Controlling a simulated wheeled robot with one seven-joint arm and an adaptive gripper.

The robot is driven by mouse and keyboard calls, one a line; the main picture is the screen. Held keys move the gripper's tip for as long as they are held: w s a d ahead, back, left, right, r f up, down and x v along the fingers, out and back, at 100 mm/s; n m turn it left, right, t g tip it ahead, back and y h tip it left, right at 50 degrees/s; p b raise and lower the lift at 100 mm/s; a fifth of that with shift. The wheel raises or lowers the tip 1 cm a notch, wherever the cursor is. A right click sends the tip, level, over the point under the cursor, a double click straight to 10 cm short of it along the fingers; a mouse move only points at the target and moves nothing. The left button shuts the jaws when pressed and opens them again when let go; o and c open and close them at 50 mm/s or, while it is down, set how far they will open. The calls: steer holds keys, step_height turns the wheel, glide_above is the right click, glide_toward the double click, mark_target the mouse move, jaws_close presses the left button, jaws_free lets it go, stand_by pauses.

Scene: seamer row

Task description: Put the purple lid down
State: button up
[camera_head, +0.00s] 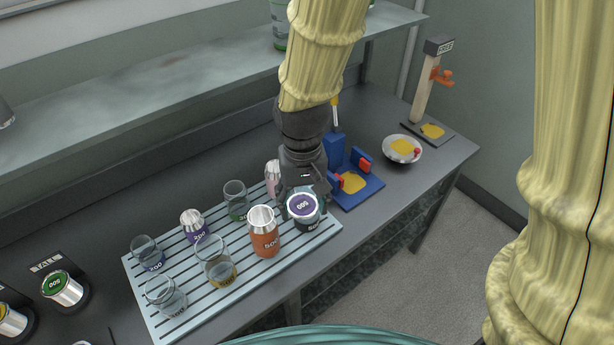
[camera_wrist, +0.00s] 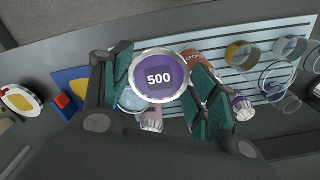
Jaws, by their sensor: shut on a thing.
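The purple lid (camera_wrist: 160,76) is a round disc with a silvery rim and a white "500" on its purple top. My gripper (camera_wrist: 158,84) is shut on it, with one teal-padded finger on each side. In the head view the purple lid (camera_head: 302,204) shows below my gripper (camera_head: 305,190), over the near right end of the slatted rack (camera_head: 205,292). A dark-banded vessel (camera_head: 313,225) marked with a 500 shows directly beneath the lid. I cannot tell whether the lid touches it.
An orange-banded 500 vessel (camera_head: 264,238) stands just left of the lid. Several glasses and metal cups fill the rack. A blue fixture (camera_head: 368,192) stands to the right, with a white bowl (camera_head: 402,149) beyond. A shelf (camera_head: 180,85) runs above the back.

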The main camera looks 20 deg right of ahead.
steer(key=p, duration=0.2)
glide_above(307, 190)
steer(key=shift+f, duration=0.4)
steer(key=shift+f+p, duration=0.8)
steer(key=shift+f, duration=0.95)
steer(key=shift+f, duration=0.35)
steer(key=o, duration=0.7)
steer(key=shift+c, duration=0.2)
steer(key=shift+r, duration=0.1)
step_height(307, 190, up, 12)
steer(key=b, duration=0.3)
steer(key=shift+r, duration=0.25)
